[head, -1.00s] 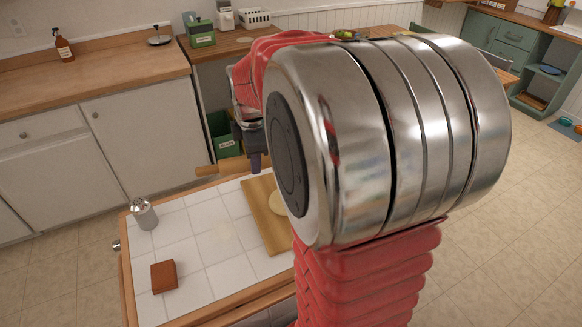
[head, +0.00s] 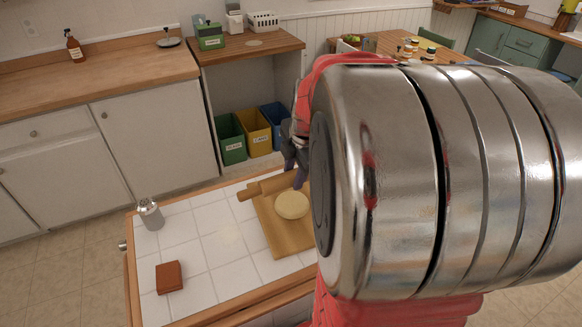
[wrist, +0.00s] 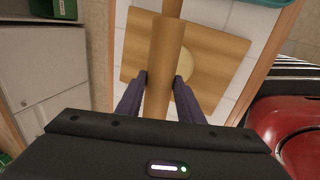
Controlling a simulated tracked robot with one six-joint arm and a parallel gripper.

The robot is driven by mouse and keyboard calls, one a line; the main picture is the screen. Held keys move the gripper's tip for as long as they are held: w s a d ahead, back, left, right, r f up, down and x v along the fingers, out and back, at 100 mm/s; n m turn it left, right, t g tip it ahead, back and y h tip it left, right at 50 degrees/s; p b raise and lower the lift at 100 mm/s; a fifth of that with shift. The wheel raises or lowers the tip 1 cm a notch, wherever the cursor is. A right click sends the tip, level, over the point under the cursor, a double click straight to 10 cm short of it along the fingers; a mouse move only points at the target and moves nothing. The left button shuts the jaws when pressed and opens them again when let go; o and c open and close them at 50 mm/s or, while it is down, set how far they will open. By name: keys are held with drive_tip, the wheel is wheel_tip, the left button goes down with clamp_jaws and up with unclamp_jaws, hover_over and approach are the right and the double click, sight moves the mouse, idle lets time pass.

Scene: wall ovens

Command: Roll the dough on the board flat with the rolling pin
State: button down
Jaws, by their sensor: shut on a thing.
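The pale round dough (head: 291,204) lies on the wooden board (head: 285,240) on the white tiled worktop. The wooden rolling pin (head: 264,187) is at the board's far edge, beside the dough in the head view. My gripper (wrist: 162,78) is shut on the rolling pin, with one finger on each side of it in the wrist view. The pin partly covers the dough (wrist: 184,66) there. My arm hides the right part of the board in the head view. I cannot tell whether the pin touches the board.
A metal shaker (head: 150,214) and a brown block (head: 169,277) stand on the left of the tiled worktop (head: 215,270). The tiles between them and the board are clear. Green, yellow and blue bins (head: 257,131) stand beyond the worktop.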

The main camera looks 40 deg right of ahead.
drive_tip(key=shift+f, duration=0.15)
drive_tip(key=shift+f, duration=3.15)
